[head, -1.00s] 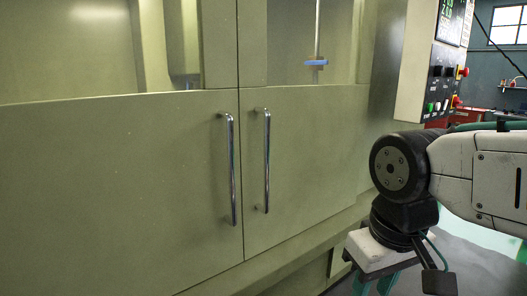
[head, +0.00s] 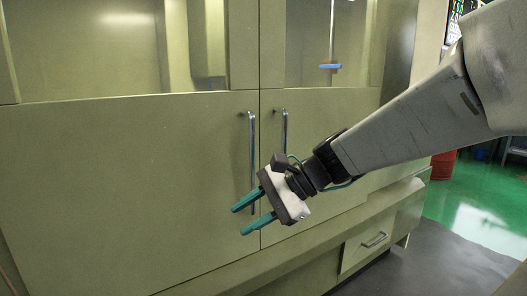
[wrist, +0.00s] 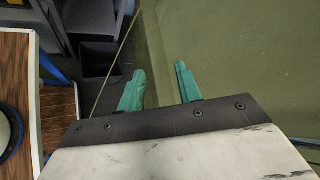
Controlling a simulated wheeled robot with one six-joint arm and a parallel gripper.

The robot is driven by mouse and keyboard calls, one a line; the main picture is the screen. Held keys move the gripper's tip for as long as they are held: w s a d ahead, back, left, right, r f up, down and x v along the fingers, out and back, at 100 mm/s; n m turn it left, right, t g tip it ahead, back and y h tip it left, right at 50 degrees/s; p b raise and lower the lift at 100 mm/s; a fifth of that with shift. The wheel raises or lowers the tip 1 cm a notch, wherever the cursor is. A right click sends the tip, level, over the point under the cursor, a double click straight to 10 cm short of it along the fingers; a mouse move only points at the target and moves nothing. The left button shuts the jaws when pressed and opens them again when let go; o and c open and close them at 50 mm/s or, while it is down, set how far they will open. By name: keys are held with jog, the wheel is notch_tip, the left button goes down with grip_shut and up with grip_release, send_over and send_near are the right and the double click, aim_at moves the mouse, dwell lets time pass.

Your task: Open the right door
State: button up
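The right door (head: 330,125) of the green-grey machine cabinet is shut against the left door (head: 130,170) at a vertical seam. The right door's upright chrome handle (head: 284,133) shows only at its top; my arm hides the rest. The left door's handle (head: 252,150) shows along most of its length. My gripper (head: 245,217) has teal fingers spread apart with nothing between them. It is in front of the doors, pointing left and down, near the lower end of the left handle.
A ledge (head: 300,245) runs below the doors, with a drawer (head: 368,247) at the lower right.

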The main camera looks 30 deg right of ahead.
jog(key=w+d+r+m+t, duration=0.3)
jog(key=w+d+m+t, duration=0.3)
jog(key=w+d+m, duration=0.25)
jog(key=m+t+h, duration=0.6)
jog(key=m, duration=0.4)
send_near(284, 150)
jog(key=d+x, duration=0.1)
jog(key=x, duration=1)
jog(key=shift+s+a+f, duration=0.1)
jog(key=shift+a+f, duration=0.1)
grip_shut()
